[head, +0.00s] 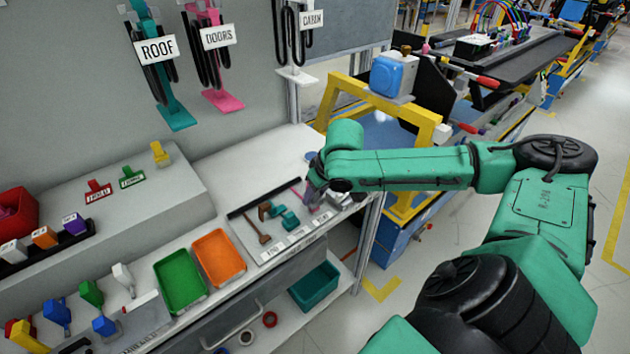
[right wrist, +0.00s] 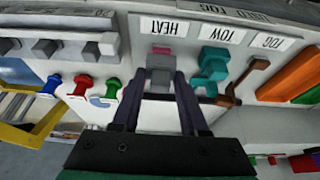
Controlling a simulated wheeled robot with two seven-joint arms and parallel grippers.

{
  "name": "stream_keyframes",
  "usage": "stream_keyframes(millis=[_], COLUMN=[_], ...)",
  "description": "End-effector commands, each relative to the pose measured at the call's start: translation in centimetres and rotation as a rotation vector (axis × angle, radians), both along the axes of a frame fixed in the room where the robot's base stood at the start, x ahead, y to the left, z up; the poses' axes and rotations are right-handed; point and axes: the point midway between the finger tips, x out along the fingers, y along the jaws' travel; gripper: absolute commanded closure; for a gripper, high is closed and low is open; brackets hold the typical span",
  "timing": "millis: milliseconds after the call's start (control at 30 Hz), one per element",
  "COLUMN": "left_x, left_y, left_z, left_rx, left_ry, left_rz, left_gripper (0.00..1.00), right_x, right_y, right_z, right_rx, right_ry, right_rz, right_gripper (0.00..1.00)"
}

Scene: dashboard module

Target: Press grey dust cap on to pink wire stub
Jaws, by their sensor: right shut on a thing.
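My right gripper (head: 314,194) is over the far right end of the workbench in the head view. In the right wrist view, the gripper (right wrist: 162,80) is shut on a small grey block, which looks like the grey dust cap (right wrist: 159,75). A bit of pink, which looks like the pink wire stub (right wrist: 161,50), shows just past the cap by the HEAT label. The two are in line and look close or touching; I cannot tell how far the cap is on. In the head view my gripper mostly hides them. My left gripper is not in view.
A teal connector (right wrist: 212,66) and a brown one (right wrist: 250,76) sit beside the gripper, by the TOW and FOG labels. Blue, red (right wrist: 83,83) and green plugs are on its other side. Green (head: 180,280) and orange (head: 219,257) trays stand along the bench.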

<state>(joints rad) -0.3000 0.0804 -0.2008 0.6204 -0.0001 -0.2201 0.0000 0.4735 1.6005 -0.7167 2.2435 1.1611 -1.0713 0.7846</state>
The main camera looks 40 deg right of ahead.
Motion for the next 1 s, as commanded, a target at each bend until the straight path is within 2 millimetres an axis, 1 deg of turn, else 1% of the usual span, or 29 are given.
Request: stream_keyframes(millis=[1000], left_x=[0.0], left_y=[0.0], left_z=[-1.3], left_rx=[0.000], left_ry=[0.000], left_rz=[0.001], left_gripper=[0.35], right_x=[0.0], right_y=[0.0], right_z=[-2.4], right_rx=[0.001], right_ry=[0.000], right_rz=[0.000], right_gripper=[1.00])
